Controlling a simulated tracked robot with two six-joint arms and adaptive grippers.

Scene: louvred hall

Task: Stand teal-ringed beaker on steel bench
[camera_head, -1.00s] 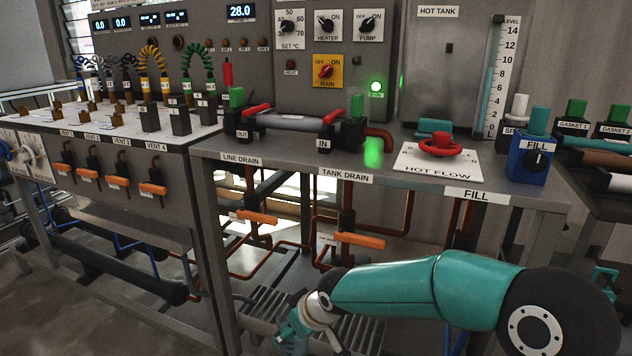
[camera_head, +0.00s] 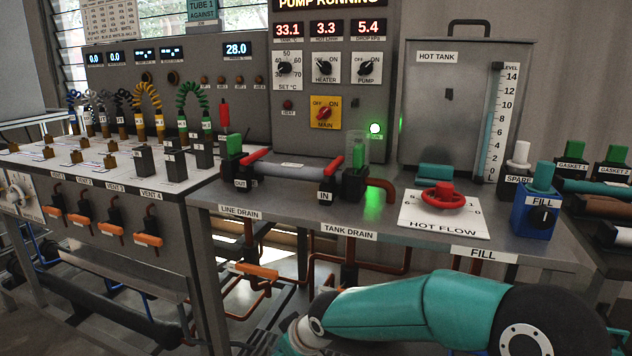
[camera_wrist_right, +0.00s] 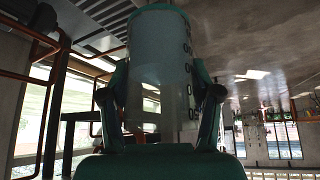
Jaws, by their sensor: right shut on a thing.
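The teal-ringed beaker (camera_wrist_right: 160,50) shows in the right wrist view as a clear cylinder with a teal band at its upper end and dark marks along its right side. My right gripper (camera_wrist_right: 160,100) is shut on it, with a finger on each side. In the head view my right arm reaches left along the bottom edge; its wrist is low, in front of the steel bench (camera_head: 270,200), and the fingers and beaker are cut off below the frame. My left gripper is not in view.
On the bench stand a pipe (camera_head: 290,172) with green-topped valves, the HOT FLOW plate with its red wheel (camera_head: 443,197), a teal cylinder (camera_head: 436,171) and the blue FILL block (camera_head: 536,212). A bare strip runs along the front edge. The hot tank (camera_head: 450,110) stands behind.

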